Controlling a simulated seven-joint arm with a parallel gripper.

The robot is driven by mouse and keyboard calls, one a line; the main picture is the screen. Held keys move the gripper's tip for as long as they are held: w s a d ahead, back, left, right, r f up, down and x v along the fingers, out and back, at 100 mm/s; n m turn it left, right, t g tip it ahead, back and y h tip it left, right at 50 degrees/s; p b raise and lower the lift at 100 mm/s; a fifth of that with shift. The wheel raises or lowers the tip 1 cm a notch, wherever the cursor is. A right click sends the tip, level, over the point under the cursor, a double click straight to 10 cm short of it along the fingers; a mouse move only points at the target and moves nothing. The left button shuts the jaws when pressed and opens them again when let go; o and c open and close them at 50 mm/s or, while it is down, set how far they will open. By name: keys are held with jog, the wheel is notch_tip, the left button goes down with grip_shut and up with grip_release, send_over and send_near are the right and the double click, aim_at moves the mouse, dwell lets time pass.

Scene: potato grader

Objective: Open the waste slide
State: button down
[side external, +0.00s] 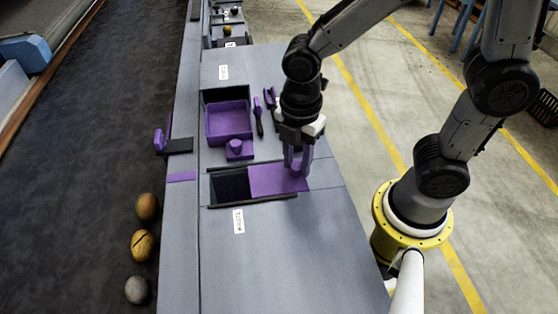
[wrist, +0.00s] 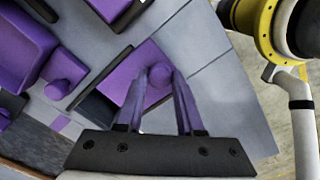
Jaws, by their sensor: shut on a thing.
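The waste slide (side external: 265,181) is a flat purple plate in dark rails on the grey bench top. It sits toward the right end of its rails, with a dark rectangular opening (side external: 229,188) uncovered on its left. My gripper (side external: 297,170) points down at the plate's right end. In the wrist view, the two purple fingers of my gripper (wrist: 160,78) are shut on the slide's round purple knob (wrist: 160,75). The purple plate (wrist: 127,72) and dark opening (wrist: 96,109) also show there.
Behind the slide are an open purple bin (side external: 228,122) and a small purple knobbed block (side external: 238,150). A purple lever (side external: 160,141) is at the bench's left edge. Potato-like lumps (side external: 142,244) lie on the dark belt (side external: 80,200).

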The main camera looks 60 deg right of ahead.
jog(key=shift+r, duration=0.1)
jog(key=c, duration=0.5)
grip_release()
notch_tip(320, 180, up, 14)
jog(key=shift+f, duration=0.1)
jog(key=shift+d, duration=0.1)
